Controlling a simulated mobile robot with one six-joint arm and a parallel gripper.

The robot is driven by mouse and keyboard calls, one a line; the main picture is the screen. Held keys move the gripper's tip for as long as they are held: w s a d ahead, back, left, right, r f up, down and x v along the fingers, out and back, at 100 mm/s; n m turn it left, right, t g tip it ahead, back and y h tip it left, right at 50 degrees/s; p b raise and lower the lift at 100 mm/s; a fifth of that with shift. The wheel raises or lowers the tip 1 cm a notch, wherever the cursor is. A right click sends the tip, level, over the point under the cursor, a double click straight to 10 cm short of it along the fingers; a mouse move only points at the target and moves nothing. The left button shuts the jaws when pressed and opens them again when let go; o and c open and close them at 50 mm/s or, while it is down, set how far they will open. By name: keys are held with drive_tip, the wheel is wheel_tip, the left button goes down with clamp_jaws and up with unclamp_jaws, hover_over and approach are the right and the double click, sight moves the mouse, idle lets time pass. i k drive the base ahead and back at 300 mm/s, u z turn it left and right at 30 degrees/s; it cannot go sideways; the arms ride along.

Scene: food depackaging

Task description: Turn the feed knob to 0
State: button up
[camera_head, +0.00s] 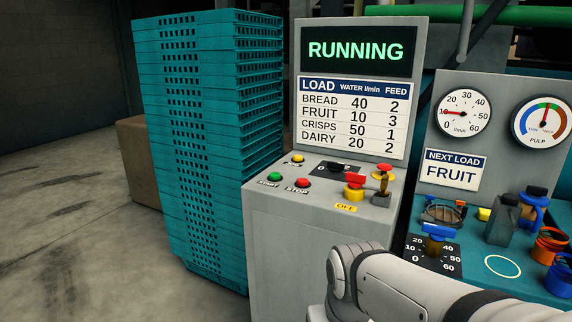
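The control console (285,230) stands in the middle of the view. On its sloped top is a small black dial plate (318,168) with a white "0" at its left side. It looks like the feed dial, though no "FEED" label is readable there. Its knob and pointer are too small and too crowded by the red and yellow controls for me to tell the setting. The screen (356,50) reads RUNNING. My arm crosses the lower right in front of the console. My gripper is not in view.
Green START (275,177) and red STOP (302,184) buttons, a yellow button (297,159) and a red-and-yellow switch (354,187) crowd the console top. A blue-handled knob (438,232) and gauges (463,112) are to the right. Stacked teal crates (205,140) stand left.

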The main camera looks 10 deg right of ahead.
sight(335, 167)
drive_tip(key=z, duration=0.15)
drive_tip(key=i, duration=0.9)
drive_tip(key=u, duration=0.05)
